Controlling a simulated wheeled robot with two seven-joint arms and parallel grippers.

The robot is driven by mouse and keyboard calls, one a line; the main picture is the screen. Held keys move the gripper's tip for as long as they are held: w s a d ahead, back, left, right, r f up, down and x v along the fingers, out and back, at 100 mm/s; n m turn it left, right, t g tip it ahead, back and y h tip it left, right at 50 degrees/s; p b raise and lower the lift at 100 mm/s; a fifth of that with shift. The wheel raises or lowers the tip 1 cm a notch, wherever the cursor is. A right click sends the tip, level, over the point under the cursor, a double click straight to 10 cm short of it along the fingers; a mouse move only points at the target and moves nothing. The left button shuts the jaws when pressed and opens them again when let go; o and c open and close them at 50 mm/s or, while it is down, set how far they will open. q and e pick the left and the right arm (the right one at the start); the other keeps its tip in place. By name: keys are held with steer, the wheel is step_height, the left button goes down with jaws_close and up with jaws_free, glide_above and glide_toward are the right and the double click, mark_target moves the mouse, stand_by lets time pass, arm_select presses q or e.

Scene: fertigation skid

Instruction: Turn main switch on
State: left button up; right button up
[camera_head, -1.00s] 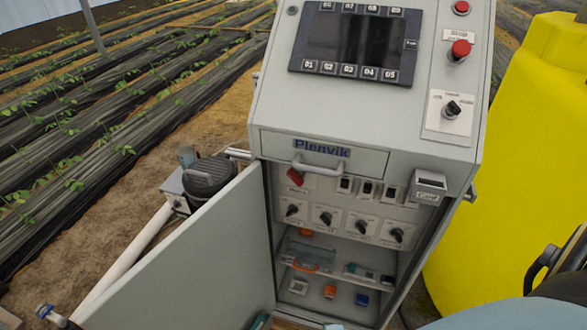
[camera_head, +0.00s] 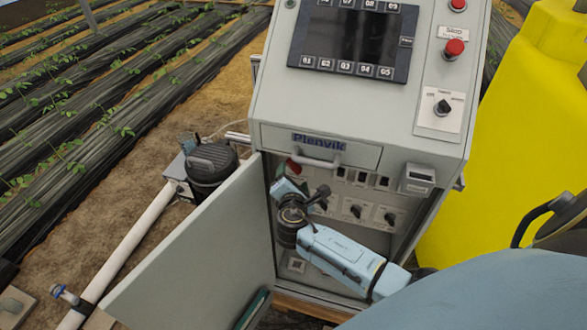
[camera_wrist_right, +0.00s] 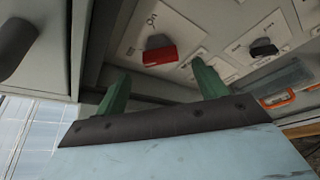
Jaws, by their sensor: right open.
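The main switch, a red rotary handle (camera_head: 294,166) on a pale plate, sits at the upper left inside the open cabinet, below the drawer. It shows larger in the right wrist view (camera_wrist_right: 160,55), with a label partly legible above it. My right gripper (camera_wrist_right: 158,72) is open, its two green fingers apart on either side of the red handle in that view, with no visible contact. In the head view the right hand (camera_head: 287,188) is inside the cabinet opening, just below the handle, and its fingertips are hard to make out. My left gripper is not in view.
The cabinet door (camera_head: 190,255) stands open to the left. The drawer front with its handle (camera_head: 317,160) overhangs the opening. Black selector knobs (camera_head: 355,211) are right of my wrist. A yellow tank (camera_head: 530,110) stands at the right.

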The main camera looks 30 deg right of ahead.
mark_target(294, 169)
steer(key=x, duration=0.6)
steer(key=shift+b, duration=0.4)
